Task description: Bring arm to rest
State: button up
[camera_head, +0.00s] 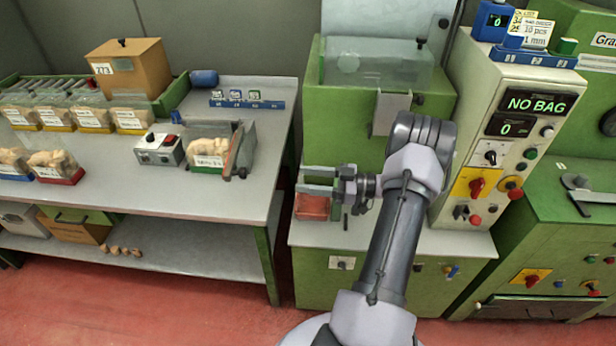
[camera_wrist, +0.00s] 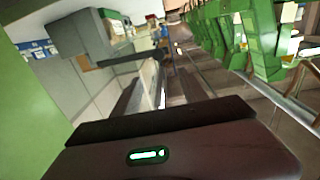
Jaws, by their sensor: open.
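My gripper (camera_head: 318,182) is in the middle of the head view, at the end of my bent arm. Its two fingers point left and stand apart, with nothing visible between them. It is in front of the green machine (camera_head: 325,125), above a red tray (camera_head: 312,207) on the machine's grey ledge. I cannot tell how far above the tray it is. In the wrist view the dark gripper body (camera_wrist: 170,150) fills the bottom, and the dark fingers reach away from it.
On the left, a grey bench (camera_head: 225,200) holds bags of corks (camera_head: 208,152), a small control box (camera_head: 158,150) and a cardboard box (camera_head: 130,68). A control panel reading NO BAG (camera_head: 536,103) stands right of my arm. Several loose corks (camera_head: 120,250) lie on the lower shelf. Red floor lies in front.

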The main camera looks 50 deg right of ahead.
jog(key=w+d+r+m+t+h, duration=0.1)
jog(key=w+d+r+m+h, duration=0.15)
jog(key=w+r+h, duration=0.8)
jog(key=w+a+r+m+g+h, duration=0.1)
jog(key=w+a+r+m+h, duration=0.2)
jog(key=r, duration=0.4)
jog(key=w+a+r+m+g, duration=0.1)
jog(key=w+a+r+m, duration=0.25)
jog(key=a+r, duration=0.3)
jog(key=s+a+f+g+y, duration=0.2)
jog(key=s+a+g, duration=0.1)
jog(key=s+a, duration=0.6)
jog(key=s+a+f+m+g+y, duration=0.1)
jog(key=s+a+f+g+y, duration=0.1)
jog(key=s+a, duration=0.8)
jog(key=s+a+f+g+y, duration=0.2)
jog(key=s+a+g, duration=0.1)
jog(key=s+a, duration=0.7)
jog(key=a, duration=0.2)
jog(key=shift+a+m+g, duration=0.3)
jog(key=shift+a, duration=0.1)
